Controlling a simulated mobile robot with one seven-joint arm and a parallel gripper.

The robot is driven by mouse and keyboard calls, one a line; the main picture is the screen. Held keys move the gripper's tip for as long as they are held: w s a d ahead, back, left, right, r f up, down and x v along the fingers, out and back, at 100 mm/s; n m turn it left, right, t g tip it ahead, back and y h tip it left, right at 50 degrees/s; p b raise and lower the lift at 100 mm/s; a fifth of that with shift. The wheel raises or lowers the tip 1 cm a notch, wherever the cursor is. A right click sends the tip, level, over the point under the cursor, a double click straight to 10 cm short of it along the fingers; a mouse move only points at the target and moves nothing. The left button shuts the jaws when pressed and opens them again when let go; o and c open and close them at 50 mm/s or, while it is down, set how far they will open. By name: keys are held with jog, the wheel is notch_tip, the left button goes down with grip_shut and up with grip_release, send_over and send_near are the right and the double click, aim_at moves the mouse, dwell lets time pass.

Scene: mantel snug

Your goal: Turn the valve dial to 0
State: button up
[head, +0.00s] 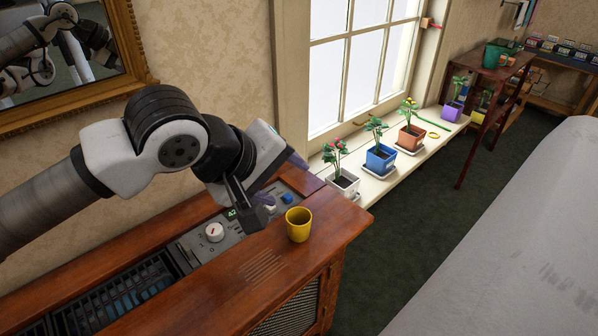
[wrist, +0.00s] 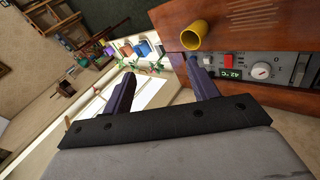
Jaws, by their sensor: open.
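The likely valve dial is a round white knob with a red mark (head: 214,232) on the grey control panel set into the wooden cabinet top. It also shows in the wrist view (wrist: 261,71), right of my gripper. The arm hides part of the panel in the head view.
A yellow cup (head: 299,226) stands on the cabinet top close to my gripper. A small green display (head: 232,212) and a blue button (head: 287,198) are on the panel. Potted plants (head: 381,158) line the windowsill. The cabinet's front strip is mostly clear.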

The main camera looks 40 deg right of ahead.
jog(key=shift+s+d+r+g+h, duration=0.2)
jog(key=shift+s+r+h, duration=0.15)
jog(key=shift+s+r, duration=0.4)
jog(key=shift+s+d+r+g+h, duration=0.1)
jog(key=shift+s+r+g+h, duration=0.2)
jog(key=shift+s+r, duration=0.35)
